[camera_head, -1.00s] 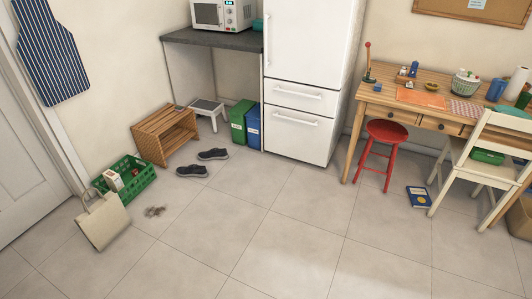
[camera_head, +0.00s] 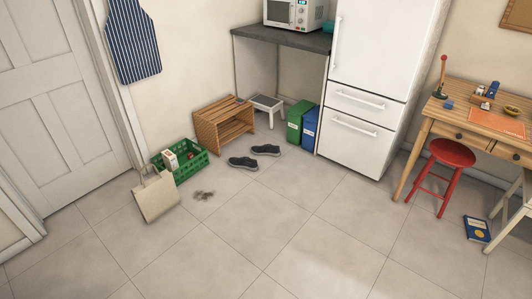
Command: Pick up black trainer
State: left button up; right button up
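Two black trainers with pale soles lie on the tiled floor in front of the wooden shoe rack. The left trainer (camera_head: 243,163) is a little nearer to me, and the right trainer (camera_head: 266,150) is slightly farther back. They lie close together, and nothing covers them. Neither of my grippers shows in the head view.
A slatted wooden rack (camera_head: 222,124) stands behind the trainers. A green crate (camera_head: 190,165), a beige bag (camera_head: 156,197) and a brown dirt patch (camera_head: 203,195) lie to the left. A red stool (camera_head: 452,153) stands right. The floor (camera_head: 290,230) in front is clear.

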aim_at(268, 150)
jog(key=i+z, duration=0.2)
jog(key=i, duration=1.45)
